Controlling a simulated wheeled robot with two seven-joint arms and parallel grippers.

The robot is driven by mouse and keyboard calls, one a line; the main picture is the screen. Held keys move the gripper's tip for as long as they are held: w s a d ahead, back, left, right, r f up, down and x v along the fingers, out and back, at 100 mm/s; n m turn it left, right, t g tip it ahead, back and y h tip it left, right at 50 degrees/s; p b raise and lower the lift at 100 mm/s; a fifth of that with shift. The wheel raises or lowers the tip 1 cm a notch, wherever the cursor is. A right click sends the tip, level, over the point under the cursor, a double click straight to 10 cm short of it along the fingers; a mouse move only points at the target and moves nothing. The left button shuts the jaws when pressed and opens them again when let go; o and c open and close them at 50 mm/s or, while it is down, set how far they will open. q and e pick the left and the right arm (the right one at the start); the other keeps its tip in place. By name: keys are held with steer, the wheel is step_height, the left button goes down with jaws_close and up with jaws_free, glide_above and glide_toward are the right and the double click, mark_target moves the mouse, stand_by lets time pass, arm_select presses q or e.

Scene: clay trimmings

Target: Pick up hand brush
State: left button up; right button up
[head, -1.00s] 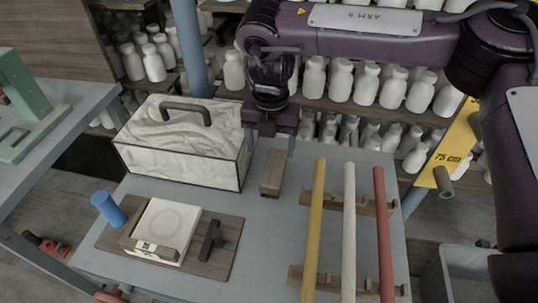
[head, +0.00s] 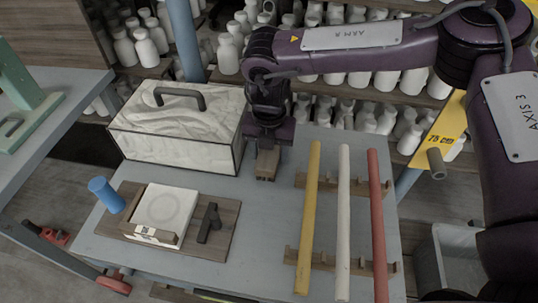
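The hand brush (head: 267,172) appears to be the small brown wooden block lying on the grey table, right of the marbled box. Its far part is hidden behind my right gripper (head: 268,152). My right gripper comes down from above over the far end of the brush. Its fingers are too dark and hidden to tell whether they are open or closed on the block. The brush lies on the table. My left gripper is not in view.
The marbled box (head: 178,130) with a dark handle stands close left of the gripper. Yellow (head: 308,220), white (head: 343,220) and red (head: 378,220) rods lie on wooden racks to the right. A wooden board (head: 222,240) with a white slab (head: 166,208) is in front left.

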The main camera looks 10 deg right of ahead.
steer(key=c, duration=0.7)
steer(key=shift+r, duration=0.1)
